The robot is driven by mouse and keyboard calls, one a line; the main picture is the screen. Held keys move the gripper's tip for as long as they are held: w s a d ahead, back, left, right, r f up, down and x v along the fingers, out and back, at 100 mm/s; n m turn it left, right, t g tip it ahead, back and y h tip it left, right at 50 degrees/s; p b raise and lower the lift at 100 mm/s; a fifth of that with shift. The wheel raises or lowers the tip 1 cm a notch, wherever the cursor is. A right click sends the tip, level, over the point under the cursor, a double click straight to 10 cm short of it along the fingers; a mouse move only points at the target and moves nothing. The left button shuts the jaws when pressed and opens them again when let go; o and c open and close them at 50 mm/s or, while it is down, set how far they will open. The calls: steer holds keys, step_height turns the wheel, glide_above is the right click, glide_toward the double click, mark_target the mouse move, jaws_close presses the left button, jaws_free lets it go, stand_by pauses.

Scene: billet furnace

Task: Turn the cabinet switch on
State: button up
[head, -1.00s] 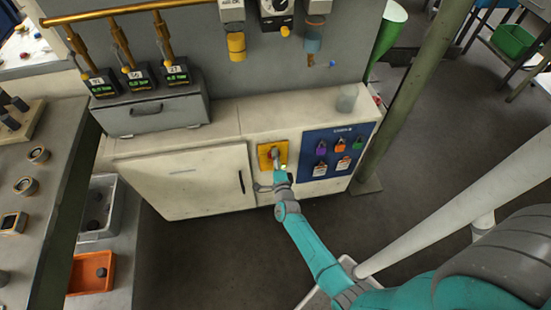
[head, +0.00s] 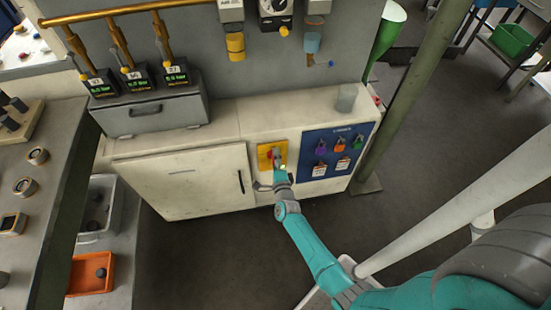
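The cabinet switch (head: 268,154) is a red rotary knob on a yellow plate on the front of the white cabinet (head: 190,182), between the cabinet door and a blue padlock board. My gripper (head: 277,160) is right at the switch, in front of its right part, and hides some of the knob. The fingers are small and partly hidden by the wrist. I cannot tell whether they are closed on the knob or only beside it. The knob's exact angle is not clear.
The blue board (head: 335,150) with several padlocks and tags is close to the right of my gripper. A green-grey post (head: 415,95) stands right of the cabinet. An orange bin (head: 90,273) and grey bin (head: 112,205) are at lower left. Floor in front is clear.

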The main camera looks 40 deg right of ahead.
steer(key=v, duration=1.2)
steer(key=shift+a, duration=0.1)
stand_by(0.4)
steer(key=s+a+r+n+y, duration=0.2)
steer(key=s+a+r+n, duration=0.15)
steer(key=s, duration=0.25)
steer(key=s+a+r+n+t+y, duration=0.1)
steer(key=s+a+r+n+y, duration=0.15)
steer(key=s+a+n, duration=0.3)
steer(key=s+a+r+n+y, duration=0.2)
steer(key=s+a+r+n, duration=0.15)
steer(key=s, duration=0.35)
steer(key=s+a+r+n+y, duration=0.1)
steer(key=s+a+r+n, duration=0.1)
steer(key=s+r+n, duration=0.4)
steer(key=s+a+r+n+g+y, duration=0.1)
steer(key=s+r+n, duration=0.4)
steer(key=r, duration=0.6)
steer(key=shift+s+a+n+y, duration=0.35)
steer(key=shift+a+n+y, duration=0.4)
steer(key=shift+a, duration=0.45)
